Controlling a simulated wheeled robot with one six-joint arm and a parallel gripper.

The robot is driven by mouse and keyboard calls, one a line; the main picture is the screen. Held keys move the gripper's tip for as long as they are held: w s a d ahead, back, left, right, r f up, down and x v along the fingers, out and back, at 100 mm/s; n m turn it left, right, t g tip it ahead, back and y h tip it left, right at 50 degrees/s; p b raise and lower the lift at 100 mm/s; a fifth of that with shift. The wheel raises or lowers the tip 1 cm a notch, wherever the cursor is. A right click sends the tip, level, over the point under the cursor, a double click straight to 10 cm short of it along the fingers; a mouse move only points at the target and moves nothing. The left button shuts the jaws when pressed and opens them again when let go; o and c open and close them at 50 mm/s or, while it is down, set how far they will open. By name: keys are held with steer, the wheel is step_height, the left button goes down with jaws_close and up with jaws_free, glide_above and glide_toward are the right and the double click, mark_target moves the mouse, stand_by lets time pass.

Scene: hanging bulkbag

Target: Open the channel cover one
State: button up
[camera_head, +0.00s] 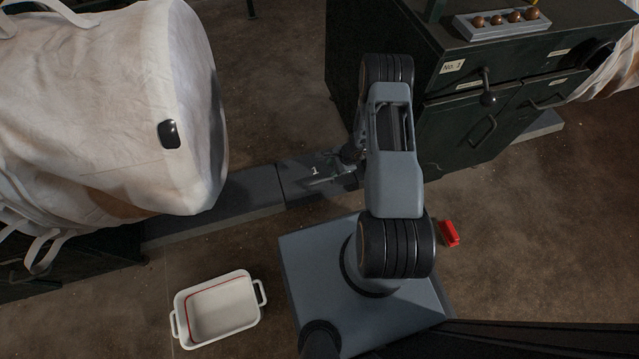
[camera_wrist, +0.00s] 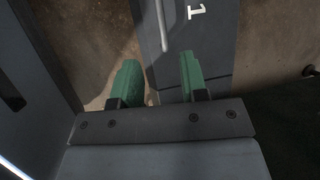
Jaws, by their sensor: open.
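Channel cover one (camera_head: 295,188) is a flat dark grey plate marked "1" on the floor channel, between the white bag and the dark green cabinet. It lies flat in line with the channel. In the wrist view the cover (camera_wrist: 215,55) runs away from me, with a thin pale bar handle (camera_wrist: 163,22) near its left side and the white "1" to the right. My gripper (camera_wrist: 158,78) has two green fingers spread apart, with nothing between them. The handle lies beyond the fingertips, roughly in line with the gap. In the head view my arm partly hides the cover's right end.
A large white bulk bag (camera_head: 110,100) hangs at the left. A dark green cabinet (camera_head: 450,130) with handles stands at the right, a tray of brown balls (camera_head: 502,20) on top. A white basin (camera_head: 222,309) and a red object (camera_head: 449,233) lie on the brown floor.

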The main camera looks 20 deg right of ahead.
mark_target(320, 182)
steer(key=b+x, duration=0.5)
steer(key=x, duration=0.8)
steer(key=shift+f, duration=0.1)
steer(key=shift+c, duration=0.2)
jaws_close()
